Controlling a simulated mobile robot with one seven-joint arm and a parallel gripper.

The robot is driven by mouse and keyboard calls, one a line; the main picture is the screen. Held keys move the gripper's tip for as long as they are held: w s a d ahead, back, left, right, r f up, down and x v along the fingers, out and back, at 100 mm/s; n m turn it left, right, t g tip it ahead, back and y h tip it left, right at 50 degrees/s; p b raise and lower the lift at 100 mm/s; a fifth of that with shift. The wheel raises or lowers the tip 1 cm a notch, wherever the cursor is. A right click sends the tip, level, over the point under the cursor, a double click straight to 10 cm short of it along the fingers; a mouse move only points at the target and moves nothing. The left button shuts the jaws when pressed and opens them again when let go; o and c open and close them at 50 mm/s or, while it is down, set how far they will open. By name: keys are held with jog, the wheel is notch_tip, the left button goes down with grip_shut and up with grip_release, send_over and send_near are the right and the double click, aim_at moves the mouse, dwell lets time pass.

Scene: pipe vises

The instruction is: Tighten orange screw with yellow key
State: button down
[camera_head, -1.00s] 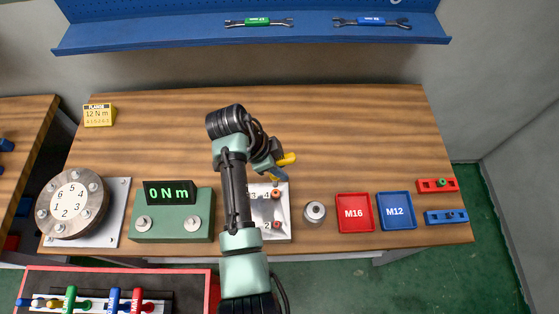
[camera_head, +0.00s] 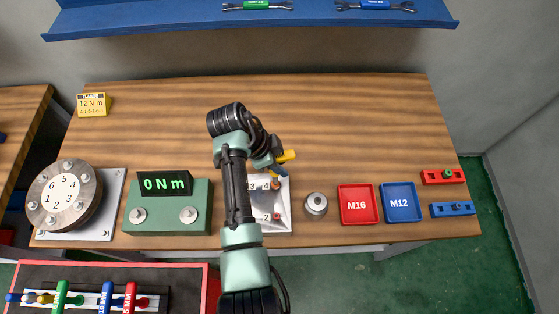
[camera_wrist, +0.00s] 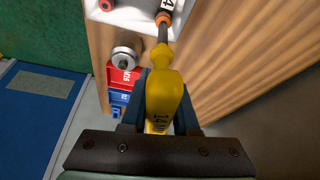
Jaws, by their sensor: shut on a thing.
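My gripper (camera_wrist: 160,108) is shut on the yellow key (camera_wrist: 162,85), with its fingers on both sides of the handle. The yellow handle also shows beside the gripper in the head view (camera_head: 287,156). The key's thin shaft points away from the gripper to an orange-red screw head (camera_wrist: 163,18) next to the label 4 on the white block (camera_wrist: 135,15). The tip appears to meet that screw, but I cannot tell how deep it sits. The white block also shows in the head view (camera_head: 283,222), partly hidden by my arm.
A grey round part (camera_head: 316,204), a red M16 tray (camera_head: 358,205) and a blue M12 tray (camera_head: 400,203) stand right of the block. A green box reading 0 N m (camera_head: 168,211) and a numbered flange (camera_head: 65,196) stand left.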

jog(key=shift+f, duration=0.2)
dwell(0.4)
jog(key=shift+f+b, duration=0.25)
jog(key=shift+b, duration=0.05)
jog(key=shift+f+b, duration=0.3)
jog(key=shift+f, duration=0.05)
dwell(0.6)
jog(key=shift+s+f, duration=0.15)
dwell(0.9)
jog(key=shift+f+m+g+b, duration=0.25)
jog(key=shift+m+g+b, duration=0.05)
jog(key=shift+m+b, duration=0.4)
jog(key=m+g+b, duration=0.1)
jog(key=m, duration=0.1)
jog(key=shift+s+m+b, duration=0.15)
jog(key=shift+m+b, duration=0.15)
jog(key=shift+b, duration=0.1)
jog(key=shift+s+r+m+g+b, duration=0.2)
jog(key=shift+m+g+b, duration=0.3)
jog(key=shift+m, duration=0.5)
